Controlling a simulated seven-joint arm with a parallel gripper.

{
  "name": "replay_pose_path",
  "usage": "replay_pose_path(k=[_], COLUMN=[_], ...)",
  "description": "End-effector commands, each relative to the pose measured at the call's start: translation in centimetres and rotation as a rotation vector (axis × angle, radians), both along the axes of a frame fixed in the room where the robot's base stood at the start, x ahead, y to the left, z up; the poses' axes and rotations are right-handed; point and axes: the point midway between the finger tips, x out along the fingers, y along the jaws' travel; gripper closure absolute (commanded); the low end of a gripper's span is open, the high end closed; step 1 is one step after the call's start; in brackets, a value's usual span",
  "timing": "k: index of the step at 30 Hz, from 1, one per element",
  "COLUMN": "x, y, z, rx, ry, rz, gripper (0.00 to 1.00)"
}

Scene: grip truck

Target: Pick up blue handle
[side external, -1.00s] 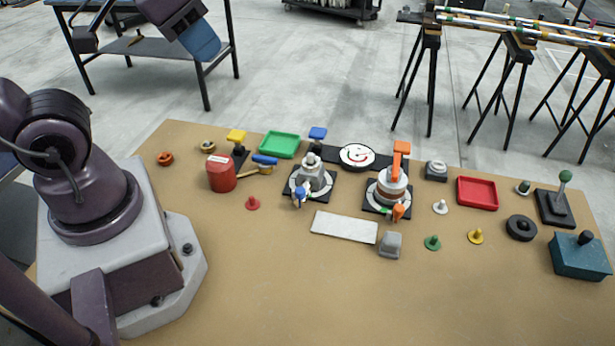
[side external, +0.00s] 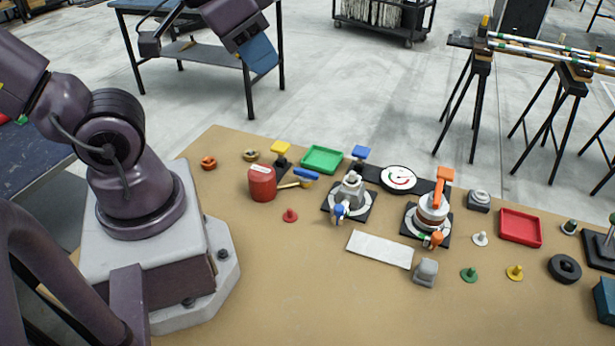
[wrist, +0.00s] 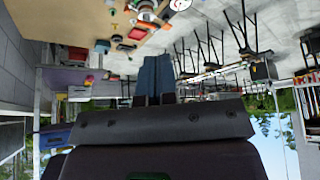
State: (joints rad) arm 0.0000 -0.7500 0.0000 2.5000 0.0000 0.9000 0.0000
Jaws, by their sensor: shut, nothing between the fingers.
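Several blue parts show in the side external view. A tool with a blue grip (side external: 306,174) lies beside a red can. A small blue handle (side external: 339,211) is at the front of the grey fixture (side external: 351,190), which sits on a black plate. I cannot tell which one is the task's blue handle. My gripper (side external: 262,58) is high above and behind the table, apart from all of them. Its blue fingers (wrist: 155,77) are shut together and empty in the wrist view, where the table is small and upside down.
A red can (side external: 262,183), a yellow-topped handle (side external: 281,149), a green tray (side external: 322,159) and an orange-handled fixture (side external: 433,210) crowd the table's back. A white plate (side external: 380,249) and a grey block (side external: 425,272) lie in front. The table's front (side external: 320,310) is clear.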

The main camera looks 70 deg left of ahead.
Motion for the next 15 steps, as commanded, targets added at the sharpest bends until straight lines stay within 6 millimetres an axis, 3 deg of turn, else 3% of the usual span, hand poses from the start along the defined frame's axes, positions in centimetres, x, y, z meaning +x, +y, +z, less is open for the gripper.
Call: replay_pose_path(k=[1,8,15], x=[0.0,0.0,0.0], y=[0.0,0.0,0.0], z=[0.0,0.0,0.0], rx=[0.0,0.0,0.0], ry=[0.0,0.0,0.0], rz=[0.0,0.0,0.0], gripper=[0.95,0.43,0.39])
